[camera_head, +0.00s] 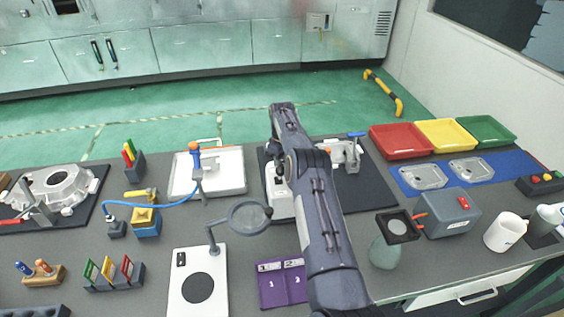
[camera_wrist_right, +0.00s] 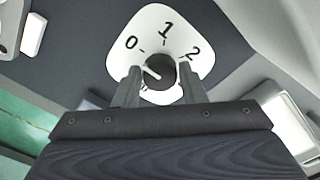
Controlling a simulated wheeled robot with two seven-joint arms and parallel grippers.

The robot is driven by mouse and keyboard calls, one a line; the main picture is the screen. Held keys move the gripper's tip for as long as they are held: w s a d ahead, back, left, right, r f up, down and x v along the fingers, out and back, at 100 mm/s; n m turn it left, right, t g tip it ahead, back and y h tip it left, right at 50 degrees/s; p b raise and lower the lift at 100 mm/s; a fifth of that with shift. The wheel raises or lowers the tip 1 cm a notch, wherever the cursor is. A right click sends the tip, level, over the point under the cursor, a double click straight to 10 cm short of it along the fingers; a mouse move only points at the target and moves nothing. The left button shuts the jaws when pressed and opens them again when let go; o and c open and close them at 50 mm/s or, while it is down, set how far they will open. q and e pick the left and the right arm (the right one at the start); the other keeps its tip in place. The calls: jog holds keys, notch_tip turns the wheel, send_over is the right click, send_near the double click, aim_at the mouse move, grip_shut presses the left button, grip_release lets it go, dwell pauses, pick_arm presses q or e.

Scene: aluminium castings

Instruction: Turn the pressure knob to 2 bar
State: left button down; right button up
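The pressure knob (camera_wrist_right: 163,70) is a dark round knob with a white pointer, on a white dial plate (camera_wrist_right: 180,28) marked 0, 1 and 2 in the right wrist view. The pointer aims left and slightly up, towards the 0 side. My right gripper (camera_wrist_right: 159,72) is open, its fingers apart on either side of the knob; I cannot tell whether they touch it. In the head view, my right arm covers most of this area; part of a white unit (camera_head: 281,206) shows beside it. My left gripper is out of view.
A magnifier (camera_head: 248,217) on a stand and a purple sheet (camera_head: 270,292) are near the arm. Red (camera_head: 398,142), yellow (camera_head: 446,134) and green (camera_head: 486,129) trays stand at the back right. A grey box (camera_head: 450,216) is to the right.

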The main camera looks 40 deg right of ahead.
jog(key=c, duration=0.5)
jog(key=shift+m, duration=0.3)
jog(key=shift+m+b, duration=0.65)
jog(key=shift+m, duration=0.55)
jog(key=m, duration=0.2)
jog(key=shift+m, duration=0.4)
jog(key=m, duration=0.4)
jog(key=shift+r+m, duration=0.1)
jog(key=shift+m, duration=0.2)
jog(key=m, duration=1.3)
jog(key=shift+m, duration=0.3)
